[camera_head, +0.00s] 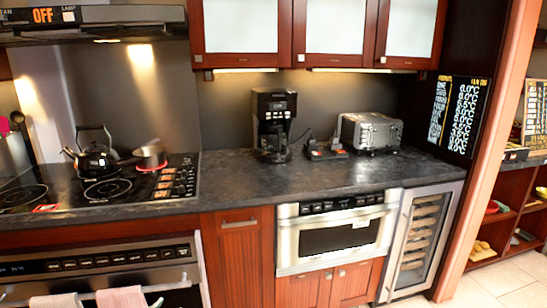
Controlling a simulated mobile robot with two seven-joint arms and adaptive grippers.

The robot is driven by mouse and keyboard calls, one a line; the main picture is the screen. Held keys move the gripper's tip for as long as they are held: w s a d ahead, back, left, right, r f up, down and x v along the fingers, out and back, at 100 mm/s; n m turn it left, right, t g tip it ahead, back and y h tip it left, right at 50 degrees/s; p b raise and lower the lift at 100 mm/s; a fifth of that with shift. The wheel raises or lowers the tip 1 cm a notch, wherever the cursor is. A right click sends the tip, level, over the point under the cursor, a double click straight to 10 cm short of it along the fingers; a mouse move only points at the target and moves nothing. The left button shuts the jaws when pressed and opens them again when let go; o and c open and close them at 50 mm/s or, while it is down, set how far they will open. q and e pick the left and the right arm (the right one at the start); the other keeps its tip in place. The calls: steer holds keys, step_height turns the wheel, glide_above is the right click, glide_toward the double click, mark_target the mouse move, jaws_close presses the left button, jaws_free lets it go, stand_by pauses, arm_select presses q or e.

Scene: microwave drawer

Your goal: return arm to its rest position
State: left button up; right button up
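Neither my left nor my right gripper shows in the head view, and no part of either arm is visible. The microwave drawer (340,237) is built into the cabinets under the counter, right of the middle. It has a steel front with a dark window and a black control strip (341,203) above. The drawer looks shut, its front about level with the cabinets around it. Nothing is seen touching it.
A dark counter (240,182) carries a coffee maker (273,124), a toaster (371,131) and a kettle (95,157) and pot (150,156) on the stove. A wine cooler (415,240) stands right of the drawer. An oven (97,262) is lower left.

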arm_select(q)
steer(key=s+d+f+g, duration=0.1)
steer(key=s+d+f, duration=0.2)
steer(key=s, duration=0.6)
steer(key=s+d+f+g+h, duration=0.1)
steer(key=s+d+f, duration=0.3)
steer(key=s, duration=0.6)
steer(key=s+d+f+n+g, duration=0.1)
steer(key=s+d+f, duration=0.3)
steer(key=s, duration=0.5)
steer(key=shift+s+g+h, duration=0.3)
steer(key=shift+g+h, duration=0.1)
steer(key=shift+c, duration=0.4)
